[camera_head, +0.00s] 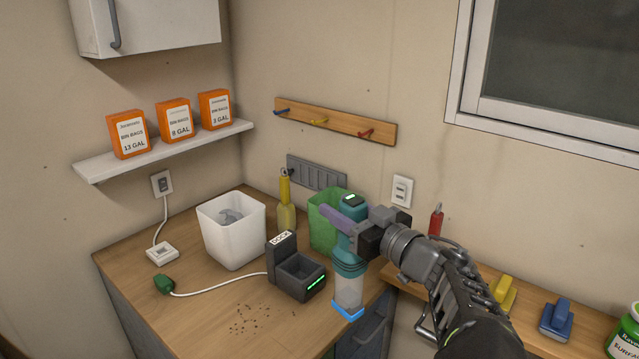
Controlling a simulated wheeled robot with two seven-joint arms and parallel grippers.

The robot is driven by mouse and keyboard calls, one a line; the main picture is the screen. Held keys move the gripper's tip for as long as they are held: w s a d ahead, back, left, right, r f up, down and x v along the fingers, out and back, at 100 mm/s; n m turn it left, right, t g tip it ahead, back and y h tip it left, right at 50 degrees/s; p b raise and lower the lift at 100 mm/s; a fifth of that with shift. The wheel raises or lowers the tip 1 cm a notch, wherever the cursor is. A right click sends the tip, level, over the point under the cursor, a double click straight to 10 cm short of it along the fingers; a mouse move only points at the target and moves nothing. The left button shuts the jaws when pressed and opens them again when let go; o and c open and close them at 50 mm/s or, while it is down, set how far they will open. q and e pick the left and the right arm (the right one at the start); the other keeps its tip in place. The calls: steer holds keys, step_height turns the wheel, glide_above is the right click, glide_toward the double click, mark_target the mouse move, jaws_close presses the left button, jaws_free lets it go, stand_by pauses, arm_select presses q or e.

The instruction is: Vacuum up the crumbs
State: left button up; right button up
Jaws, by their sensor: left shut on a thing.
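A handheld vacuum (349,268) with a teal body, purple handle, clear dust cup and blue nozzle hangs upright, nozzle down, in front of the green bin. My left gripper (362,232) is shut on its handle; the gripper partly hides the vacuum. The blue nozzle (348,313) shows near the counter's right front edge, to the right of the crumbs. I cannot tell its exact height. Dark crumbs (250,320) lie scattered on the wooden counter at the front. My right gripper is not in view.
A dark dock (297,278) with a green light stands between crumbs and bins. A white cord (220,287) with a green plug crosses the counter. Brushes (556,318) sit at right.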

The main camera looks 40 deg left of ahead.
arm_select(q)
steer(key=s+d+f+m+t+h+b, duration=0.1)
steer(key=d+f, duration=0.4)
steer(key=f, duration=0.6)
steer(key=s+d+f+m+t+h+b, duration=0.1)
steer(key=s+d+f+m+t+b, duration=0.1)
steer(key=f, duration=1)
steer(key=s+d+f+m+t+h+b, duration=0.1)
steer(key=s+d+f+t+b, duration=0.2)
steer(key=d+f+b, duration=0.2)
steer(key=d+f, duration=0.3)
steer(key=f, duration=0.4)
steer(key=shift+s+f+m, duration=0.2)
steer(key=shift+s+m, duration=0.05)
steer(key=shift+m, duration=0.05)
steer(key=shift+d, duration=0.1)
